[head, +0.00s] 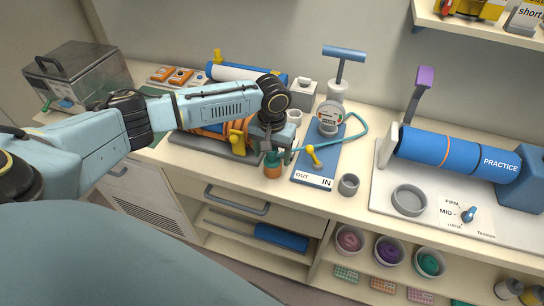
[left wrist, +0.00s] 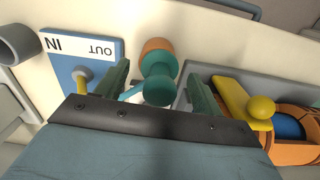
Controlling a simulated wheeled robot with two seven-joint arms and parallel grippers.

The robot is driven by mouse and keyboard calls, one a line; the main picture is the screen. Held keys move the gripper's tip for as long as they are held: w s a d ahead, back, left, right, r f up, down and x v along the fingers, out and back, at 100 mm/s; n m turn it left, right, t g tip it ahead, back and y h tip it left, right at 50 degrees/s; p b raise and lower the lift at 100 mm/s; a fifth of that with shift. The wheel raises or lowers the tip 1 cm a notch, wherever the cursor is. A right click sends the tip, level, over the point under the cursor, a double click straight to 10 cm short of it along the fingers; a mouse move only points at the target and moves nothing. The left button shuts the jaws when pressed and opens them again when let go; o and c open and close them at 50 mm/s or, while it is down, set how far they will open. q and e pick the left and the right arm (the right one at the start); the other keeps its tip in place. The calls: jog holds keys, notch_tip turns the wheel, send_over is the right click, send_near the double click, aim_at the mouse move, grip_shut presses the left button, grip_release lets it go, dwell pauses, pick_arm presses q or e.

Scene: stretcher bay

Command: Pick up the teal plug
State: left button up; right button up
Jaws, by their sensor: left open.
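The teal plug (head: 271,158) stands upright in a small orange-brown holder (head: 272,171) at the front edge of the counter. In the left wrist view the plug (left wrist: 158,83) shows a rounded teal end and a wider teal part, with the orange-brown holder (left wrist: 158,46) beyond. My left gripper (head: 277,150) is open just above it. In the wrist view my left gripper's two dark green fingers (left wrist: 160,90) stand on either side of the plug, with a gap visible on each side. My right gripper is not in view.
A blue IN/OUT board (head: 312,180) with a yellow lever and gauge lies right of the plug; a teal hose (head: 357,139) loops there. A grey cup (head: 348,184) stands farther right. A cradle with a yellow clamp (head: 237,143) is close on the left.

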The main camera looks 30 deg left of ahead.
pick_arm(q)
jog(key=shift+f, duration=0.1)
jog(key=c, duration=1.2)
